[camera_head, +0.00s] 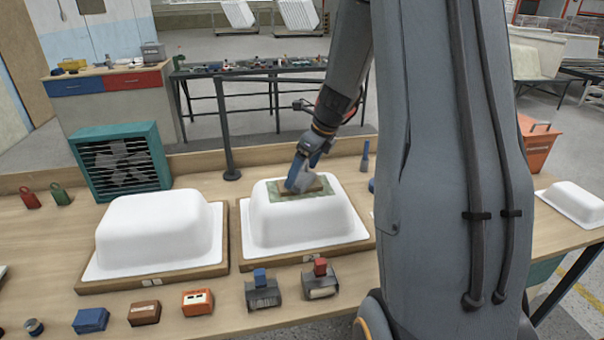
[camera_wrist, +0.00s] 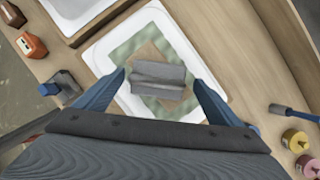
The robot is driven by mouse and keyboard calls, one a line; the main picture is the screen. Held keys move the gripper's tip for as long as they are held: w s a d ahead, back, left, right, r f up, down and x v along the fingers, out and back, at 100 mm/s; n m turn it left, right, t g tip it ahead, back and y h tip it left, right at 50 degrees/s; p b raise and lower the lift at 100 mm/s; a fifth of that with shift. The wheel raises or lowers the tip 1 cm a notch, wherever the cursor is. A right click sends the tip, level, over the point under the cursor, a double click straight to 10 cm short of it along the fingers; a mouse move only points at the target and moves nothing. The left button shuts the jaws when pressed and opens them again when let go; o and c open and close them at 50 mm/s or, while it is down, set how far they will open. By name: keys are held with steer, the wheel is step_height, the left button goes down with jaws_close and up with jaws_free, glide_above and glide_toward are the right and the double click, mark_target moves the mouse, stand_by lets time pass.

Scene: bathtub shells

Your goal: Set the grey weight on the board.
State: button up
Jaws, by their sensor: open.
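The grey weight (camera_wrist: 158,73) lies on the brown board (camera_wrist: 182,102) in the wrist view. The board lies on a green patch (camera_wrist: 124,62) on top of the right-hand white shell (camera_head: 290,230). My gripper (camera_wrist: 160,84) is open, with one blue finger on each side of the weight and gaps visible between fingers and weight. In the head view my gripper (camera_head: 302,182) is low over the patch; its fingers partly hide the weight and the board (camera_head: 318,186).
A second white shell (camera_head: 150,235) stands to the left. Several small boxes, such as the orange one (camera_head: 198,301), and two grey tools with blue (camera_head: 262,292) and red (camera_head: 320,281) tops line the front. A teal fan (camera_head: 121,162) stands behind. Pink and yellow rolls (camera_wrist: 295,140) are at right.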

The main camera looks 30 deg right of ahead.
steer(key=b+v, duration=0.2)
steer(key=v, duration=0.8)
steer(key=s+a+f+n+g+h, duration=0.1)
steer(key=s+a+f+n, duration=0.4)
steer(key=s+a+n, duration=0.4)
steer(key=s+a+f+n+g+h, duration=0.1)
steer(key=s+a+f+n, duration=0.5)
steer(key=n, duration=1.5)
steer(key=s+a, duration=0.3)
steer(key=a, duration=0.1)
steer(key=shift+a+f, duration=0.3)
steer(key=shift+a, duration=0.05)
steer(key=shift+w, duration=0.1)
steer(key=shift+f+g+b, duration=0.3)
steer(key=shift+f+b, duration=0.3)
steer(key=shift+b, duration=0.05)
